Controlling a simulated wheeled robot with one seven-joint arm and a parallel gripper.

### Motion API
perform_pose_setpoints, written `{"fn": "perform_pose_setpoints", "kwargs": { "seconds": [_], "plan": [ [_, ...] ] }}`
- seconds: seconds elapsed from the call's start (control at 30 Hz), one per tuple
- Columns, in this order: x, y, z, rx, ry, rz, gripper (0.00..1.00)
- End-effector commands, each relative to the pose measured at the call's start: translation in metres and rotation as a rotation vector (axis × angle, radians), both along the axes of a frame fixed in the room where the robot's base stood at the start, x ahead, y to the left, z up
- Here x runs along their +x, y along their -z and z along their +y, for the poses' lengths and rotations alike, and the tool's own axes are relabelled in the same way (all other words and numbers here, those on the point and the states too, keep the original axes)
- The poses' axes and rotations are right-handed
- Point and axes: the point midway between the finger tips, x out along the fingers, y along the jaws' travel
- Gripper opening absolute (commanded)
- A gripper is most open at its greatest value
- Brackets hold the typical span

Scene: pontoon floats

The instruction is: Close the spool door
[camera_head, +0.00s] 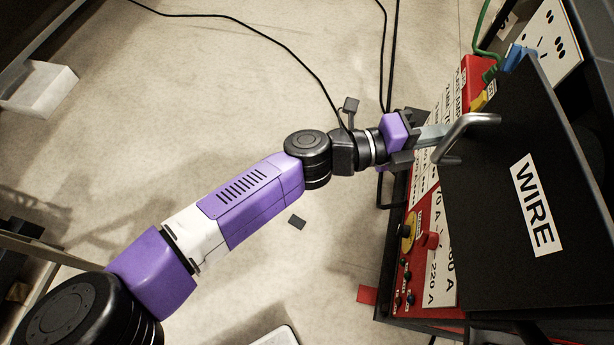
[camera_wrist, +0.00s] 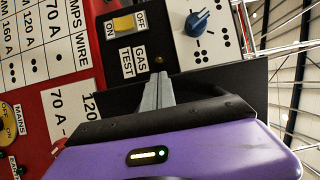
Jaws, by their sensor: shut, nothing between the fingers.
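The spool door is a large black panel (camera_head: 485,205) with a white WIRE label, at the right of the head view. A bent grey metal handle (camera_head: 470,122) stands out from its upper left part. My gripper (camera_head: 436,134) is shut and empty, its fingertips right at the handle. I cannot tell whether they touch it. In the wrist view the shut fingers (camera_wrist: 157,90) point up in the picture, in front of a dark strip. The handle cannot be made out there. How far the door stands open is unclear.
The red machine front (camera_head: 412,275) carries white setting charts, knobs and switches close beside my gripper. The wrist view shows a yellow switch (camera_wrist: 123,24) and a blue knob (camera_wrist: 197,20). Black cables (camera_head: 384,60) hang near my wrist. The floor (camera_head: 200,90) to the left is mostly clear.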

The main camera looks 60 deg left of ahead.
Motion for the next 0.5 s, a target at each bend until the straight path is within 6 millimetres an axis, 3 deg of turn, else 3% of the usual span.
{"fn": "perform_pose_setpoints", "kwargs": {
  "seconds": [0.2, 0.5],
  "plan": [
    [0.033, 0.0, -0.021, 0.0, -0.007, -0.001, 0.0],
    [0.055, 0.0, -0.036, 0.001, -0.009, 0.0, 0.0]
  ]
}}
